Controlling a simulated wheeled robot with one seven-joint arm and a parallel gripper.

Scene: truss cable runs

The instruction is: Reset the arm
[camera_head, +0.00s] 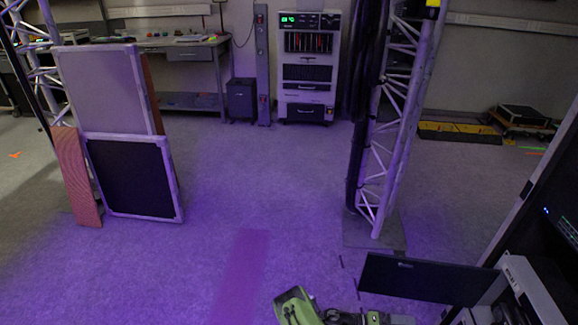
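Part of my green and grey arm (297,307) shows at the bottom edge, a little right of centre. It lies low and runs right toward a dark flat panel. No gripper fingers can be made out, and the rest of the arm is cut off by the frame's lower edge. Nothing is seen held.
The dark panel (425,279) and a black rack (555,215) stand close at the right. A white truss tower (385,150) with black cables rises right of centre. Framed panels (128,178) stand left. A white equipment cabinet (306,75) is at the back. Centre floor is clear.

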